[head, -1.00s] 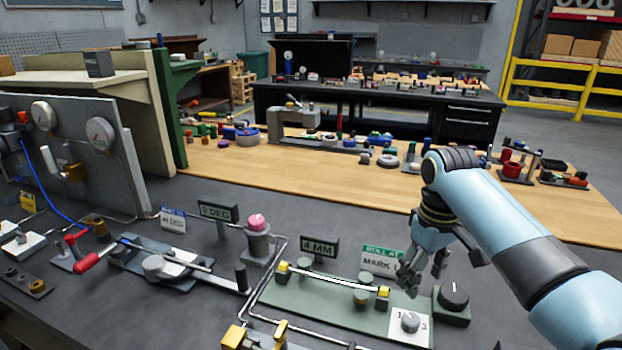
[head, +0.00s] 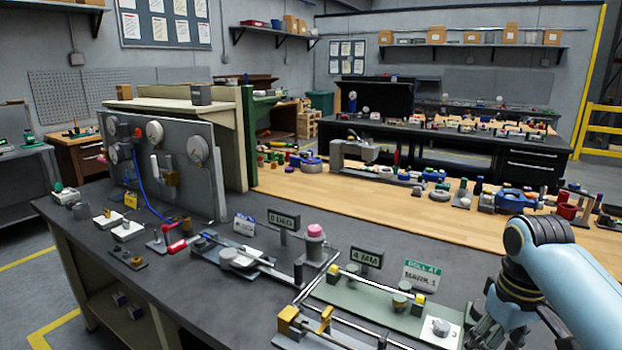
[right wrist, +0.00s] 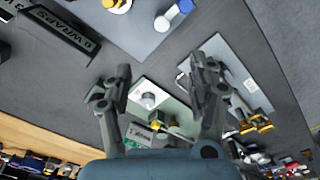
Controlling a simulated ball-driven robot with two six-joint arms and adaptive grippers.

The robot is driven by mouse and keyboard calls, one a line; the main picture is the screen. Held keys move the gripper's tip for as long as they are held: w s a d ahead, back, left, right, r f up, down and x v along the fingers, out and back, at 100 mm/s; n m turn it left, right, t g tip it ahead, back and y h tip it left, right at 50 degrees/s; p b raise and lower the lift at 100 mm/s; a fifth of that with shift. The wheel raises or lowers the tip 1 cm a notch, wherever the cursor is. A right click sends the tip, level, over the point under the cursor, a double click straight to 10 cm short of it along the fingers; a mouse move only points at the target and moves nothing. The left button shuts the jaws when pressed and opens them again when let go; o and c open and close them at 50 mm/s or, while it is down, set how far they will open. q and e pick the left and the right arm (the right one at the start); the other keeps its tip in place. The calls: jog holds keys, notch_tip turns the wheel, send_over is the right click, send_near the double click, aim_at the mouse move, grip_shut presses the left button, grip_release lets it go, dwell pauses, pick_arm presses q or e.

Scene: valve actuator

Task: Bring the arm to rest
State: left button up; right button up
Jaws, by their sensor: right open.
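My right arm (head: 560,270) comes in from the right in the head view. Its gripper (head: 480,322) is above the right end of the green plate (head: 360,300), partly cut off by the lower edge. In the right wrist view the two fingers of this gripper (right wrist: 160,85) are spread wide with nothing between them. Beyond the gap lies a white plate with a round grey knob (right wrist: 148,97); the same knob shows in the head view (head: 440,327). My left gripper is not in view.
A dark bench carries a gauge panel (head: 180,160), a red-handled lever (head: 180,245), a pink button (head: 314,230) and signs reading "0 DEG" (head: 284,219) and "4 MM" (head: 366,257). A wooden bench (head: 400,212) with several parts stands behind. A brass fitting (head: 290,318) is at the front.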

jog(key=s+a+r+m+t, duration=0.1)
jog(key=s+a+r+t, duration=0.15)
jog(key=s, duration=0.95)
jog(key=s+a+r+m+t, duration=0.1)
jog(key=s+r, duration=0.3)
jog(key=s, duration=0.8)
notch_tip(320, 180, down, 37)
jog(key=s+d+g+b, duration=0.1)
jog(key=d+g+b, duration=0.15)
jog(key=b, duration=0.95)
pick_arm(q)
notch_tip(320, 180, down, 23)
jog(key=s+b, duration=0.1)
jog(key=b, duration=1)
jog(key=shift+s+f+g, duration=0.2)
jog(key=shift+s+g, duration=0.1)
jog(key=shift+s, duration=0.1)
pick_arm(e)
jog(key=s+f, duration=0.9)
jog(key=f, duration=0.5)
jog(key=s+d+f, duration=0.1)
jog(key=s+f, duration=0.9)
jog(key=f, duration=0.4)
jog(key=shift+s+d+f+g+h, duration=0.2)
jog(key=shift+s+f+g+h, duration=0.05)
jog(key=shift+f+g+h, duration=0.05)
